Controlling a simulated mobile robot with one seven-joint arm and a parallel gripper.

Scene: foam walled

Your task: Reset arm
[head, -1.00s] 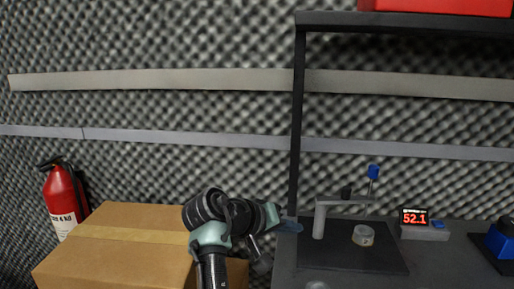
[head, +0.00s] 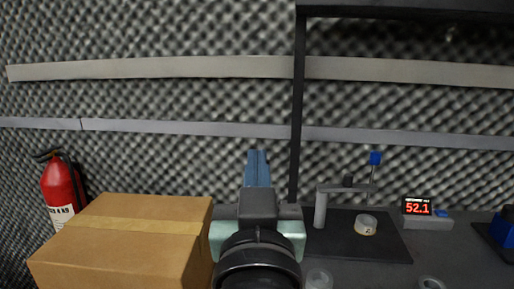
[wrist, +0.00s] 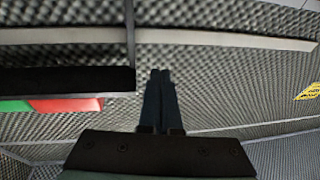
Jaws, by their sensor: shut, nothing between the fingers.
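My gripper (head: 257,168) stands in the lower middle of the head view, its blue fingers upright and together, with my arm below it. It is in front of the foam wall, just left of the dark upright post. In the wrist view my gripper (wrist: 160,76) is shut and empty, its dark fingers side by side against the foam wall. No object touches the fingers.
A cardboard box (head: 125,245) sits at left, a red fire extinguisher (head: 61,190) behind it. The bench at right holds a small stand (head: 321,207), a tape roll (head: 365,225) and a red-digit display (head: 417,207). A dark post (head: 297,110) rises beside my gripper to a shelf.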

